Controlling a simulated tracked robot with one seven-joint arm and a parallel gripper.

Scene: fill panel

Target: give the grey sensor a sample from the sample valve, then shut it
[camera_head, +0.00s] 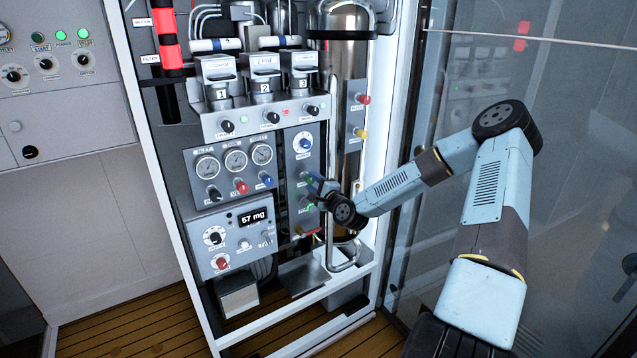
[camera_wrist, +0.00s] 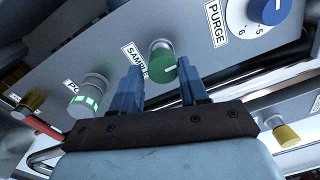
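My gripper (camera_wrist: 160,82) is open, with one blue finger on each side of the knob; small gaps show, and I cannot tell whether either finger touches. In the head view my gripper (camera_head: 318,184) is at the narrow panel right of the gauges and covers part of it. A display (camera_head: 256,217) reads 67 mg. I cannot tell for sure which thing is the grey sensor.
A blue purge knob (camera_wrist: 268,10) with a numbered dial is close by on one side; a green-lit button (camera_wrist: 84,102) is on the other. A yellow knob (camera_wrist: 286,134) is beyond my right finger. A steel cylinder (camera_head: 345,80) and white cabinet post (camera_head: 384,150) stand near my arm.

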